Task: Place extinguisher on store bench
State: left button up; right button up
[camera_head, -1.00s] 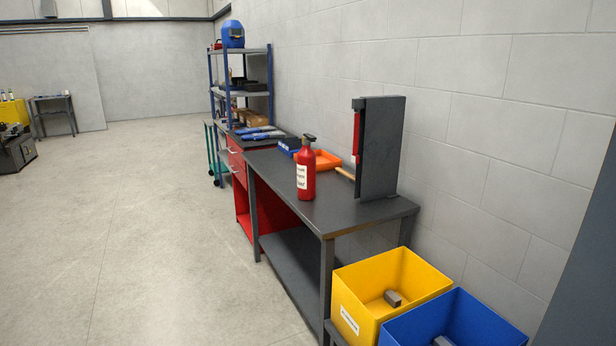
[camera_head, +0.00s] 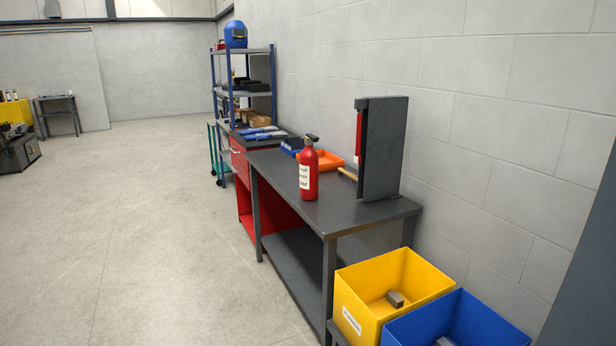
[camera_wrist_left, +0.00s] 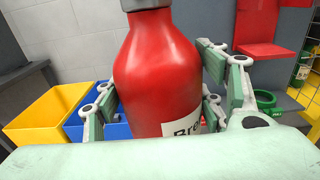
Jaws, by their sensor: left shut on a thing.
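In the left wrist view, my left gripper (camera_wrist_left: 160,105) is shut on a red bottle-shaped extinguisher (camera_wrist_left: 160,75). Its pads lie on both sides of the body. The extinguisher has a dark neck and a white label that is partly cut off; its top and base are out of view. In the head view, a red bottle (camera_head: 308,172) with a black top and white label stands upright on the dark grey bench (camera_head: 345,213). No gripper shows near it. Neither of my arms shows in the head view, and my right gripper is not seen.
The bench front is bare; open floor lies left.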

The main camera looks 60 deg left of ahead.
aim_at(290, 178)
jog(key=j+u, duration=0.4)
jog(key=i+j+u, duration=0.1)
jog(key=j+u, duration=0.15)
jog(key=u, duration=0.2)
jog(key=i+j+u, duration=0.1)
jog(key=j, duration=0.35)
jog(key=i+j+u, duration=0.15)
jog(key=i+j, duration=0.15)
jog(key=j, duration=0.15)
jog(key=i+j+u, duration=0.1)
jog(key=i+j, duration=0.15)
jog(key=j, duration=0.15)
